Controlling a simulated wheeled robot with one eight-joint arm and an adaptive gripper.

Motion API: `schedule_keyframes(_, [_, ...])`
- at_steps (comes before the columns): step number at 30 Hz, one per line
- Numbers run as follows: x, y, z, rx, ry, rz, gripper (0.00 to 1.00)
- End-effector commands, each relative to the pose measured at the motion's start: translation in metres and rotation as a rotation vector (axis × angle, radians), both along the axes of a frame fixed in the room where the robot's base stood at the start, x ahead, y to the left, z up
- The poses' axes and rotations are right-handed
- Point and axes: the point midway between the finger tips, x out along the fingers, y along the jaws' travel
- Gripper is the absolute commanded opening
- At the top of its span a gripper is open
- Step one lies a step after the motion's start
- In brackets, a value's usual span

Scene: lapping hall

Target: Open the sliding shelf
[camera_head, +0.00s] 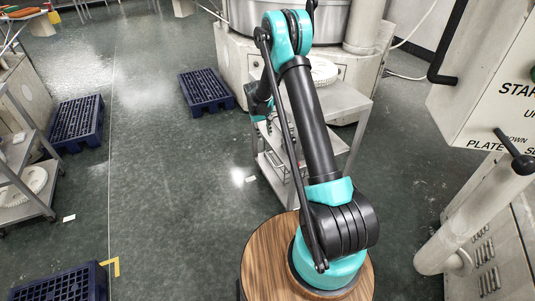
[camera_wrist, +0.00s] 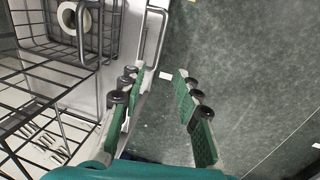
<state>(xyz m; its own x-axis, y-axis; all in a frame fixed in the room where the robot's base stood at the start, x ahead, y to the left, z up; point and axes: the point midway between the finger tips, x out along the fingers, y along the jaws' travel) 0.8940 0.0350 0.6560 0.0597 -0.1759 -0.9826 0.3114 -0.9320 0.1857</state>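A dark wire-frame shelf (camera_wrist: 60,88) with a raised wire basket fills the left of the wrist view. Which part of it slides cannot be told. A pale metal loop, like a handle (camera_wrist: 161,36), stands at its right edge, beyond my fingertips. My gripper (camera_wrist: 157,80) is open and empty, its two green-padded fingers apart, with floor between them. The left finger is close to the shelf's edge; contact cannot be told. In the head view, a grey metal cart (camera_head: 352,100) with several tiers stands behind my arm, which hides much of it and most of my gripper.
A white roll (camera_wrist: 73,17) lies in the basket. Blue pallets (camera_head: 206,91) lie on the floor, with more at the left. A shelf rack (camera_head: 28,180) stands far left and a lettered machine (camera_head: 490,105) at right.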

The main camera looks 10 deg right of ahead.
Motion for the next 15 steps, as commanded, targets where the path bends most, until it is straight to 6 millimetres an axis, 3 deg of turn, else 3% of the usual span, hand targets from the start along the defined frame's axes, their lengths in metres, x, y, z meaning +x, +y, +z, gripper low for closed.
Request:
schedule_keyframes(8, [0.003, -0.004, -0.029, -0.001, 0.002, 0.001, 0.33])
schedule_keyframes(15, [0.006, -0.013, -0.075, 0.0, 0.001, 0.001, 0.33])
